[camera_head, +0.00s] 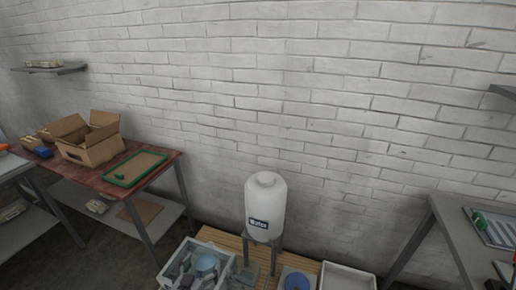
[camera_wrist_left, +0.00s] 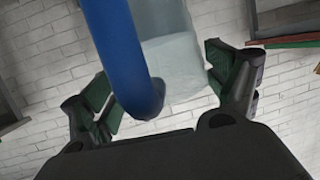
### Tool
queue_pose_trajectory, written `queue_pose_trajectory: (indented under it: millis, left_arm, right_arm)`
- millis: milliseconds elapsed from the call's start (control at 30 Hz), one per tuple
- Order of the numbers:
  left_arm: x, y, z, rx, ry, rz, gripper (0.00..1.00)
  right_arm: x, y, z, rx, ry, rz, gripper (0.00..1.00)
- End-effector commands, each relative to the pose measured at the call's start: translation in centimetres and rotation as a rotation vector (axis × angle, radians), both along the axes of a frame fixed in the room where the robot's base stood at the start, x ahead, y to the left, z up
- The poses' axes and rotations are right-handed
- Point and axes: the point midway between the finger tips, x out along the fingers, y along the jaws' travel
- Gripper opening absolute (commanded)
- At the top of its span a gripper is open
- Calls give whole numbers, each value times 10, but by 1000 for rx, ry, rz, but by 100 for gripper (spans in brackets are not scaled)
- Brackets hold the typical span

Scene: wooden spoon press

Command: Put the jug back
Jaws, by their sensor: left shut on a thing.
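My left gripper (camera_wrist_left: 158,78) fills the lower half of the left wrist view, with a dark body and green-padded fingers. It is shut on the jug (camera_wrist_left: 187,65), a pale, translucent vessel between the fingers. The jug's thick blue handle (camera_wrist_left: 118,45) curves down in front of it towards the gripper body. The jug's far end is cut off by the top of the picture. I cannot make out the gripper or the held jug for certain in the head view. My right gripper is not in view.
A white tank (camera_head: 265,207) stands by the brick wall above a wooden pallet (camera_head: 222,238). A grey crate (camera_head: 166,277) with bluish items and a white bin (camera_head: 347,279) stand nearby. A red table (camera_head: 170,160) with a cardboard box (camera_head: 92,150) is left, a grey table (camera_head: 452,235) right.

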Motion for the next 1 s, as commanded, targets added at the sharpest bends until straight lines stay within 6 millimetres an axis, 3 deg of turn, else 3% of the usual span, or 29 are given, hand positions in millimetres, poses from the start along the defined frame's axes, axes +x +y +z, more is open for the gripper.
queue_pose_trajectory:
  millis: [33, 600, 800, 1000]
  left_arm:
    - [1, 1, 16, 0, -4, 11, 45]
    - [4, 17, 127, -2, -4, 167, 45]
    - [3, 21, 147, 0, -2, 200, 45]
    - [3, 22, 152, -1, -2, 209, 45]
  right_arm:
    - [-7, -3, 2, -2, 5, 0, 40]
    - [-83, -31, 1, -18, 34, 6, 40]
    - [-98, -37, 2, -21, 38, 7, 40]
    - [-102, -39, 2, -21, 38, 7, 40]
